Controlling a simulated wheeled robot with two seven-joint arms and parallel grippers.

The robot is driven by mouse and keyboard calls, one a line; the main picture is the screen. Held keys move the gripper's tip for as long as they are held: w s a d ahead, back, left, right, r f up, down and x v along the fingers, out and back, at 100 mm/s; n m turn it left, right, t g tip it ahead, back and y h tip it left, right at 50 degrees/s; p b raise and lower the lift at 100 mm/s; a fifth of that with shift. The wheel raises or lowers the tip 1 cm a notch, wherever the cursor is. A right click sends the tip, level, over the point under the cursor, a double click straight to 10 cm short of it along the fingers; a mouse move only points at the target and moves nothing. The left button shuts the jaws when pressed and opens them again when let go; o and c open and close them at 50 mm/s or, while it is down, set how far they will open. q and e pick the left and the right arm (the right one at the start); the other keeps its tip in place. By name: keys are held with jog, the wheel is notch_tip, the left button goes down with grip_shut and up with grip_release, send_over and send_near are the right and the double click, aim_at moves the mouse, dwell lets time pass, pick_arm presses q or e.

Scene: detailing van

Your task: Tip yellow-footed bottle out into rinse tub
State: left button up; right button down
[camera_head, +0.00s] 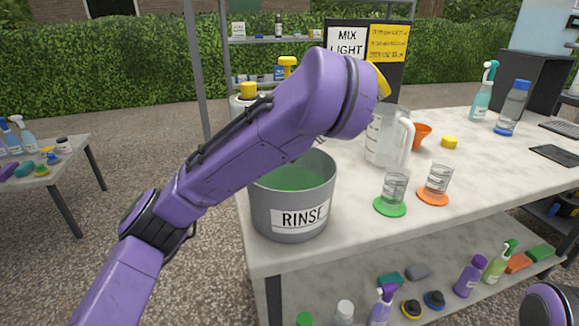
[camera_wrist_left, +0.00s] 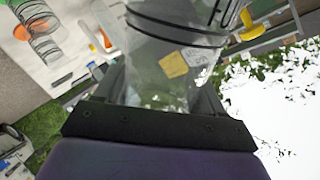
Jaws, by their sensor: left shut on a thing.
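The grey rinse tub (camera_head: 292,208), labelled RINSE, stands at the table's near left corner with green inside. My left arm reaches across above it and hides my left gripper in the head view. In the left wrist view, my left gripper (camera_wrist_left: 160,112) is shut on a clear bottle (camera_wrist_left: 150,62) with dark bands and a small yellowish patch. A yellow edge (camera_head: 382,80), seemingly the bottle's foot, shows past my wrist in the head view. The bottle looks tilted; its mouth and any pouring are hidden. My right gripper is out of view.
A clear jug (camera_head: 386,136) stands right of the tub. An orange funnel (camera_head: 421,134) and a yellow cap (camera_head: 449,142) lie behind. The table's front right is clear.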

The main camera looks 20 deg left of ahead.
pick_arm(q)
jog(key=shift+s+a+r+n+t+b, duration=0.25)
jog(key=shift+a+r+n+b, duration=0.3)
jog(key=shift+b, duration=0.7)
jog(key=shift+w, duration=0.1)
dwell(0.6)
